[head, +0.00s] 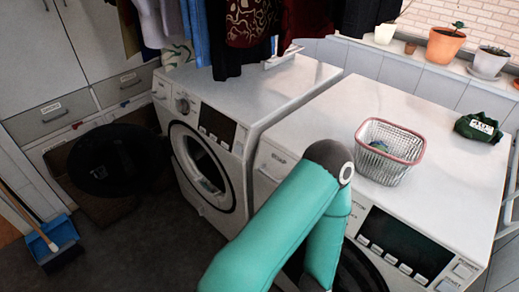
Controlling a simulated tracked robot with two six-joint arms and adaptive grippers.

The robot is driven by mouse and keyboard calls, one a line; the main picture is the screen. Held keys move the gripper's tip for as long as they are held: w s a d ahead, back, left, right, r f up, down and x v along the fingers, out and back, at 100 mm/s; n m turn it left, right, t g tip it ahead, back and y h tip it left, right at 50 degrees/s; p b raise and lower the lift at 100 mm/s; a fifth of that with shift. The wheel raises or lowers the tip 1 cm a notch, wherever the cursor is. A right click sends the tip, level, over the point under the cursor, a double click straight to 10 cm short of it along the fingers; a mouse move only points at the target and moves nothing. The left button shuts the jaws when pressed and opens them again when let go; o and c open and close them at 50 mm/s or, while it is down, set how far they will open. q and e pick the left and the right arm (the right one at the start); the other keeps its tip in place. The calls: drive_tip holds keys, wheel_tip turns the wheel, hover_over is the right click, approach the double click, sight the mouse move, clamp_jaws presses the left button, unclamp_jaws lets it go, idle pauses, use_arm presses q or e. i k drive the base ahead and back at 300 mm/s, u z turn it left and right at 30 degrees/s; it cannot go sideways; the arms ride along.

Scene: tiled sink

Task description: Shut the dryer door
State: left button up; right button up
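Two white front-loading machines stand side by side. The right machine (450,185) shows part of a dark round door or opening (362,272) at the bottom edge, largely hidden by my teal arm. I cannot tell which machine is the dryer or how its door stands. My arm rises from the bottom centre, bends in front of the right machine and drops back down. No gripper fingers show.
A wire basket (388,152) with a pink rim and a dark green bundle (479,127) sit on the right machine. Clothes (248,22) hang above. A black round object (118,160) is on the left. A blue dustpan (52,236) lies on the floor.

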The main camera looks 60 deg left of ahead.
sight(118, 160)
drive_tip(key=u, duration=1.65)
drive_tip(key=i, duration=0.1)
drive_tip(key=z, duration=2.7)
drive_tip(key=k, duration=2.25)
drive_tip(key=z, duration=0.85)
drive_tip(key=i, duration=0.1)
drive_tip(key=u, duration=2.9)
drive_tip(key=i, duration=0.4)
drive_tip(key=u, duration=0.75)
drive_tip(key=i, duration=0.5)
drive_tip(key=z, duration=0.4)
